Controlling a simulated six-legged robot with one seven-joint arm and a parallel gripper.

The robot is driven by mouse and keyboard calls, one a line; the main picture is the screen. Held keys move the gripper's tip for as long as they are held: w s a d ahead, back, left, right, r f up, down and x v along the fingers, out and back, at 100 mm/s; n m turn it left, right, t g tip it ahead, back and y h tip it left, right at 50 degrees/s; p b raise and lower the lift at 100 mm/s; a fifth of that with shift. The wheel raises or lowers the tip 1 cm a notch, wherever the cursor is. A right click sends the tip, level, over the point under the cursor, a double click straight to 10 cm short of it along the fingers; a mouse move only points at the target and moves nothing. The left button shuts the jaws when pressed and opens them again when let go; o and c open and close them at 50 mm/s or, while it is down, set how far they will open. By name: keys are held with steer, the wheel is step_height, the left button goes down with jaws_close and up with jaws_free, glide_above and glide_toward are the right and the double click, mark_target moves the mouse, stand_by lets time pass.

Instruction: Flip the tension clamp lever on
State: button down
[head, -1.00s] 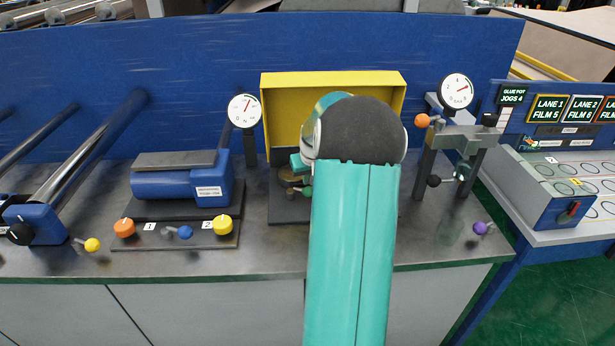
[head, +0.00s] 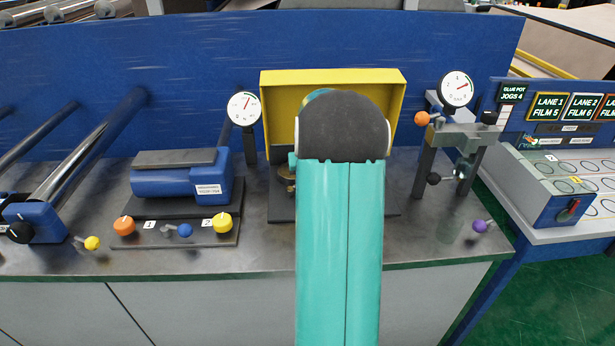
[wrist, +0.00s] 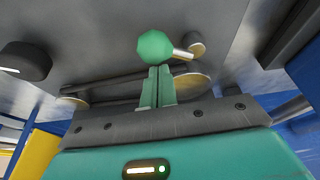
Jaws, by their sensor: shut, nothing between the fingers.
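In the wrist view my gripper (wrist: 156,85) has its two green fingers pressed together, with nothing between them. A green faceted knob (wrist: 155,46) on a short metal lever (wrist: 182,53) stands right at the fingertips; I cannot tell whether they touch. No readable label shows whether this is the tension clamp lever. In the head view my arm hides my gripper and this knob. Behind the arm stands a yellow-backed station (head: 290,88), with a brass part (head: 285,177) showing at the arm's left edge.
Left of my arm are a blue roller unit (head: 165,183) and a panel with an orange knob (head: 124,225), a blue knob (head: 185,230) and a yellow knob (head: 222,222). On the right, a stand (head: 464,135) and a purple-knobbed lever (head: 479,226) share the bench.

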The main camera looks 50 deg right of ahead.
steer(key=a+m, duration=0.1)
steer(key=m+g, duration=0.1)
steer(key=m, duration=0.1)
steer(key=a+m+h, duration=0.1)
steer(key=m, duration=0.1)
steer(key=shift+s+a, duration=0.3)
steer(key=shift+a, duration=0.05)
steer(key=shift+a+f, duration=0.1)
steer(key=shift+a, duration=0.45)
steer(key=v, duration=1.4)
steer(key=shift+w, duration=0.3)
steer(key=a+r+n+t+y, duration=0.1)
steer(key=a+r+n, duration=0.2)
steer(key=a, duration=1)
steer(key=s+a+n+t+y, duration=0.1)
steer(key=s+a+n, duration=0.2)
steer(key=a, duration=0.5)
steer(key=s+a+n+t+y, duration=0.1)
steer(key=s+a+n, duration=0.3)
steer(key=a, duration=0.5)
steer(key=s+a+n, duration=0.3)
steer(key=s+a, duration=0.1)
steer(key=a, duration=0.5)
steer(key=shift+s+a+n+t+y, duration=0.2)
steer(key=shift+s+n+t+y, duration=0.1)
steer(key=shift+n+t+y, duration=0.1)
